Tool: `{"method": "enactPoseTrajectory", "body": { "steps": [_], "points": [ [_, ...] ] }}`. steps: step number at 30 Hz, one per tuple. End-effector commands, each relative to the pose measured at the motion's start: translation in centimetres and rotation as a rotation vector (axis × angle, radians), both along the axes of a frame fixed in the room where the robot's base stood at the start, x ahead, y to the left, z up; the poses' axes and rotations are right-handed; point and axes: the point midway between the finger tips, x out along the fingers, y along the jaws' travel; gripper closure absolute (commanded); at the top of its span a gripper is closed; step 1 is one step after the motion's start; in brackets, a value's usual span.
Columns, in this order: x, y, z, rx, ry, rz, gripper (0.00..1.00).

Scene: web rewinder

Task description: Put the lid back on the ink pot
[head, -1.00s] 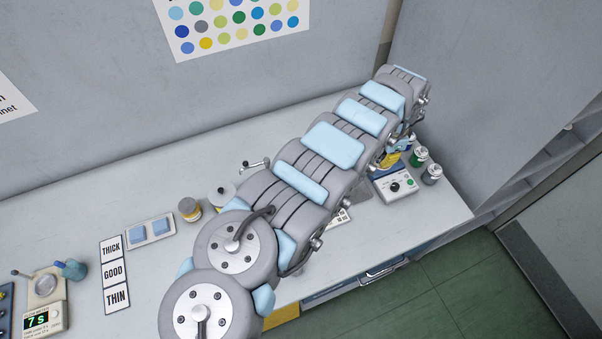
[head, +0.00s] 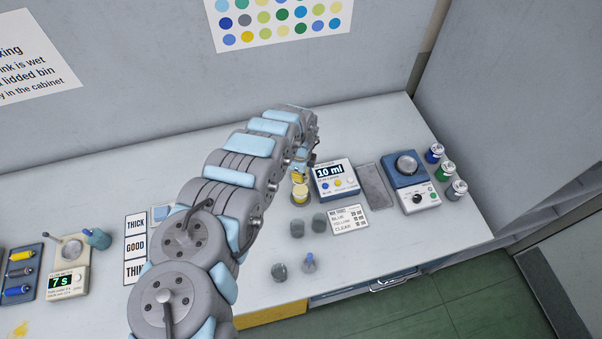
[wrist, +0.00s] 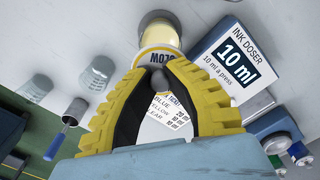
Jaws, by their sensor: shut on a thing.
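A yellow ink pot (head: 300,193) stands on the bench left of the ink doser. It also shows in the wrist view (wrist: 158,36), with part of an upside-down label on a pale band. My gripper (wrist: 157,74) has its yellow fingers together over the near side of the pot. It is shut on a small dark grey rounded piece that looks like the lid's knob (wrist: 160,78). The fingers hide most of what is below, so I cannot tell whether the lid touches the pot. In the head view my arm hides most of the gripper.
The ink doser (head: 335,181) reads 10 ml, close right of the pot. Grey cups (head: 319,222) and a recipe card (head: 348,221) lie in front.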

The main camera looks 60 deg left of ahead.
Motion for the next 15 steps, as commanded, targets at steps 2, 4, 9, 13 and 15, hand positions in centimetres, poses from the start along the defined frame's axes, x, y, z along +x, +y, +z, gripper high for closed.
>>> {"method": "enactPoseTrajectory", "body": {
  "steps": [2,4,9,13,15],
  "points": [
    [0.0,0.0,-0.3,0.0,0.0,-0.001,1.0],
    [0.0,0.0,-0.5,0.001,-0.001,0.0,1.0],
    [0.0,0.1,-1.5,0.001,-0.001,0.001,1.0],
    [0.0,0.1,-2.6,0.001,-0.001,0.002,1.0],
    [0.0,0.0,-3.2,0.0,0.0,0.002,1.0]
  ]
}}
